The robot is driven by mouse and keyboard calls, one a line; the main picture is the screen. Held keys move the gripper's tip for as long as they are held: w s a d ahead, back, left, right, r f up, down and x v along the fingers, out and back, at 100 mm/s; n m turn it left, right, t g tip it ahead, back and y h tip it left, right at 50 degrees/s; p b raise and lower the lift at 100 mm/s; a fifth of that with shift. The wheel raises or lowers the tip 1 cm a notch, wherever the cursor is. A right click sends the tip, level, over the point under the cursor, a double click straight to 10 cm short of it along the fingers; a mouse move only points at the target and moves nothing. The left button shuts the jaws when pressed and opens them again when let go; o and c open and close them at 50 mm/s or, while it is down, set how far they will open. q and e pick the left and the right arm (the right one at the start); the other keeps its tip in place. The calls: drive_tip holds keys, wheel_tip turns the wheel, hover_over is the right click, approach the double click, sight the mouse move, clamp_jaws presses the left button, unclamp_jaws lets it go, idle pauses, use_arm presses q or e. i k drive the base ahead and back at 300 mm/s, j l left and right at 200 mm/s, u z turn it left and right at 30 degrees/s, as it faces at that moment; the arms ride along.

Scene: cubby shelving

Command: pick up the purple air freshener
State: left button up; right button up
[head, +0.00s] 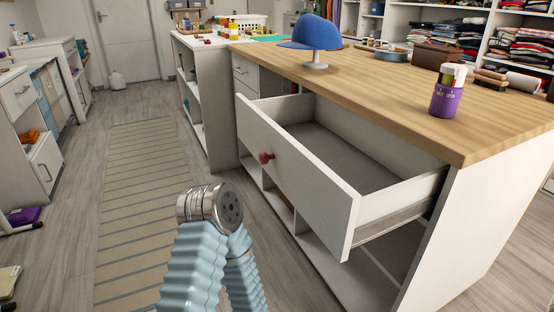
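The purple air freshener (446,100) stands upright on the wooden counter top (385,92), near its right end in the picture. Its lower part is a purple cylinder with pale lettering, and its upper part is whitish and yellowish. Nothing is touching it. A light blue ribbed arm part of mine with a silver round joint rises from the bottom, left of the counter and well away from the air freshener. No gripper fingers show, so neither of my grippers is in view.
A drawer (310,165) with a red knob stands open below the counter top and looks empty. A blue cap (316,32) sits on a stand. A brown bag (438,57) and a brush (490,80) lie behind the air freshener. A striped rug (138,215) covers the aisle floor.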

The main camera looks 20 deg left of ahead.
sight(445, 100)
drive_tip(key=l+u, duration=0.15)
drive_tip(key=l, duration=1.65)
drive_tip(key=k, duration=0.05)
